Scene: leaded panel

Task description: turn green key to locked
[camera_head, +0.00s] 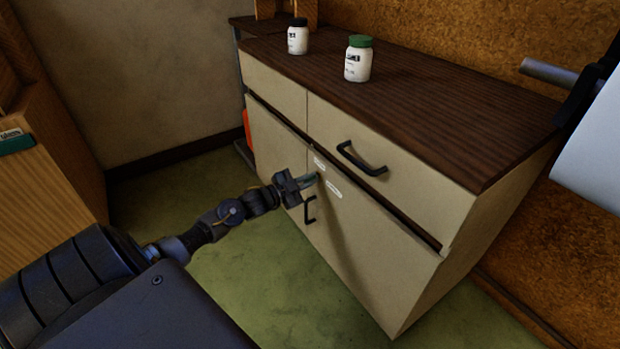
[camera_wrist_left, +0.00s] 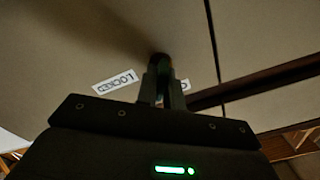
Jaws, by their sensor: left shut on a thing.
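My left gripper (camera_head: 309,182) reaches the front of a cream cabinet (camera_head: 385,255) near the top of its right door. Its fingers are shut on the green key, mostly hidden between them; a little dark green shows in the left wrist view (camera_wrist_left: 164,73). A white label reading LOCKED (camera_wrist_left: 115,82) is left of the fingers there; in the head view this label (camera_head: 334,191) sits right of the gripper. A second label (camera_head: 320,163) is above; the fingers partly cover it in the wrist view (camera_wrist_left: 184,85). The key's exact angle cannot be told. My right gripper is not in view.
A black door handle (camera_head: 310,210) hangs just below my gripper, and a black drawer handle (camera_head: 361,159) is above right. Jars with a green lid (camera_head: 358,60) and a dark lid (camera_head: 298,37) stand on the brown top (camera_head: 440,105). Green floor (camera_head: 250,290) lies clear in front.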

